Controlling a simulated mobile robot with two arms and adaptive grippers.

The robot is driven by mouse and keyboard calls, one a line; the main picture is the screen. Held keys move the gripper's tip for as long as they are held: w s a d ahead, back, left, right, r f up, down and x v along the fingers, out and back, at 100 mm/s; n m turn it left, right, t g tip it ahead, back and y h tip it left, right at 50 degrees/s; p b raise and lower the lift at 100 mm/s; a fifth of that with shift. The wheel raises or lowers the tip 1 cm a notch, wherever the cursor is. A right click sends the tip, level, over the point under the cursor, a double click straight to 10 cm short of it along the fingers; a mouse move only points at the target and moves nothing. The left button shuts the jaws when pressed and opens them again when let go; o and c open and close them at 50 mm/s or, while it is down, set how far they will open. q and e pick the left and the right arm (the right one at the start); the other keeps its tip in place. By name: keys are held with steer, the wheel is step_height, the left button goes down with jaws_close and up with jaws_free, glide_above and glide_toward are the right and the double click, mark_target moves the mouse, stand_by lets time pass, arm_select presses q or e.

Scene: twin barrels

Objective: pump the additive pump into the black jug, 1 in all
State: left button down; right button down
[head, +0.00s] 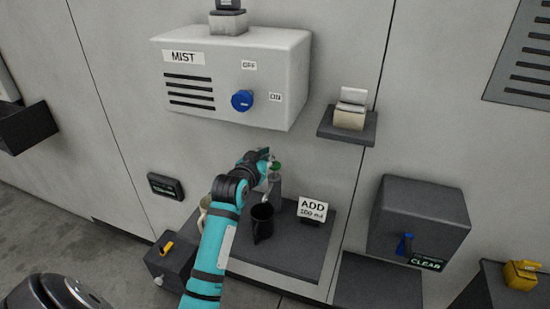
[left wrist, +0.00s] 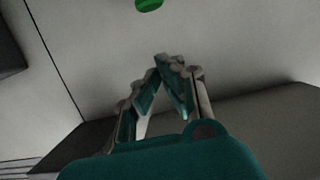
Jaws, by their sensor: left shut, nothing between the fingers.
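The additive pump has a green top (head: 276,166) on a grey bottle (head: 275,188), standing on a dark shelf (head: 300,258). The black jug (head: 262,222) stands upright on the shelf, in front of the pump bottle. My left gripper (head: 268,158) is beside and slightly above the green top, partly overlapping the pump in the head view. In the left wrist view the left fingers (left wrist: 172,62) are shut and empty, with the green top (left wrist: 149,4) apart from them at the upper edge. Whether they touch the pump is unclear. My right gripper is not in view.
An "ADD 100 ml" sign (head: 312,208) stands right of the jug. A pale jug (head: 204,206) is partly hidden behind my left arm. The MIST box (head: 225,75) with a blue knob (head: 242,100) hangs above. A CLEAR box (head: 418,220) is at right.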

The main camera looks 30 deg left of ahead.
arm_select(q)
steer(key=p, duration=0.2)
glide_above(275, 167)
steer(key=shift+f, duration=0.8)
step_height(275, 167, down, 3)
steer(key=shift+r, duration=0.1)
steer(key=shift+s+f, duration=0.1)
steer(key=shift+f, duration=0.6)
steer(key=shift+f, duration=0.15)
